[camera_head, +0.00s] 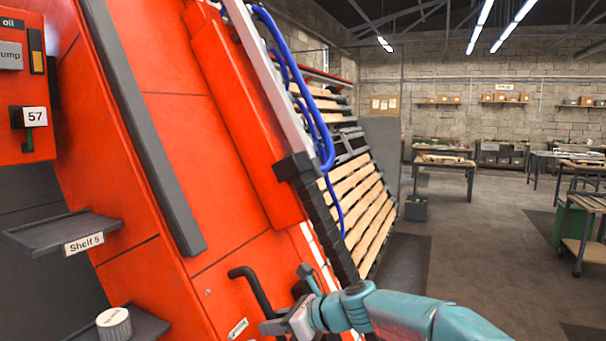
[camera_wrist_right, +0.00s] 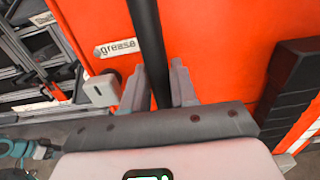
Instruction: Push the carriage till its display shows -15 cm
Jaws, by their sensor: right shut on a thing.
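A large orange machine body (camera_head: 170,120) fills the left of the head view, tilted in the picture. I cannot tell which part of it is the carriage. A black bar handle (camera_head: 254,284) stands out from its lower front. My right gripper (camera_head: 280,322) is at the lower part of this handle. In the right wrist view the black bar (camera_wrist_right: 146,40) runs between the two grey fingers of the right gripper (camera_wrist_right: 160,88), which is shut on it. No centimetre readout is legible. My left gripper is not in view.
A "grease" label (camera_wrist_right: 117,47) is beside the bar. Open floor (camera_head: 470,220) lies right.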

